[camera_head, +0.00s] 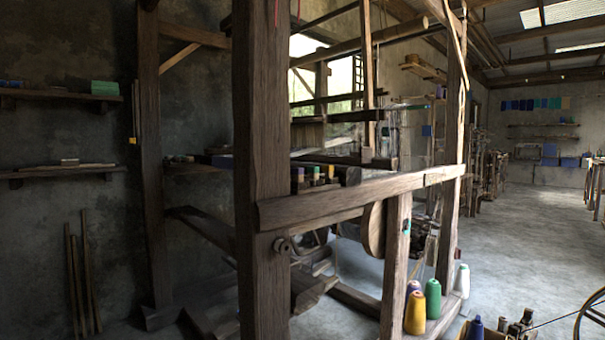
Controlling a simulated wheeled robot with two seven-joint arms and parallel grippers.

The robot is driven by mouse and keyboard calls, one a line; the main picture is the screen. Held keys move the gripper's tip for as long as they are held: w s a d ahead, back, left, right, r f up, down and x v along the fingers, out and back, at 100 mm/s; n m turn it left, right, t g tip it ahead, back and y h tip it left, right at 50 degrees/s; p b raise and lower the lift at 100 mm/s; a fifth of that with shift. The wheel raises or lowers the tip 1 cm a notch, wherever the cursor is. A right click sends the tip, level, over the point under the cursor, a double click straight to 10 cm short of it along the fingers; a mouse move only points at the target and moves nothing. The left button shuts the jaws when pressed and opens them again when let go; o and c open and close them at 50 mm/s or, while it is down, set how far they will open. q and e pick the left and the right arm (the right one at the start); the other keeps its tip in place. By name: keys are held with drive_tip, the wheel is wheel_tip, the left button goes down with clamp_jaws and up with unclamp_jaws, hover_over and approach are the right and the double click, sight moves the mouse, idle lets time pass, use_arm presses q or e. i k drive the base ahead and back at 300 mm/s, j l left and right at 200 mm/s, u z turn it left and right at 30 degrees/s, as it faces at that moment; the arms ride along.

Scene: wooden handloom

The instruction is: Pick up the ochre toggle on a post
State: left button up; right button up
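A small ochre-yellow block (132,141) shows at the left edge of a dark upright wooden post (152,170), left of the loom's big front post. It looks like the toggle, but it is too small to make out its shape or how it is fixed. Neither of my grippers is in view.
The wooden loom (263,170) fills the middle, with a thick front beam (350,198). Wall shelves (60,171) and leaning sticks (80,275) stand at left. Yarn cones, one ochre (415,313) and one green (433,298), stand low. Open floor (525,235) lies at right.

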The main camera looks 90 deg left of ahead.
sight(328, 170)
drive_tip(key=i+j+u, duration=0.15)
drive_tip(key=u, duration=0.3)
drive_tip(key=i+u, duration=0.3)
drive_tip(key=u, duration=0.2)
drive_tip(key=i+u, duration=0.2)
drive_tip(key=u, duration=0.25)
drive_tip(key=i+l+u, duration=0.15)
drive_tip(key=u, duration=0.35)
drive_tip(key=i+l+u, duration=0.25)
drive_tip(key=u, duration=0.2)
drive_tip(key=i+l+u, duration=0.2)
drive_tip(key=u, duration=0.3)
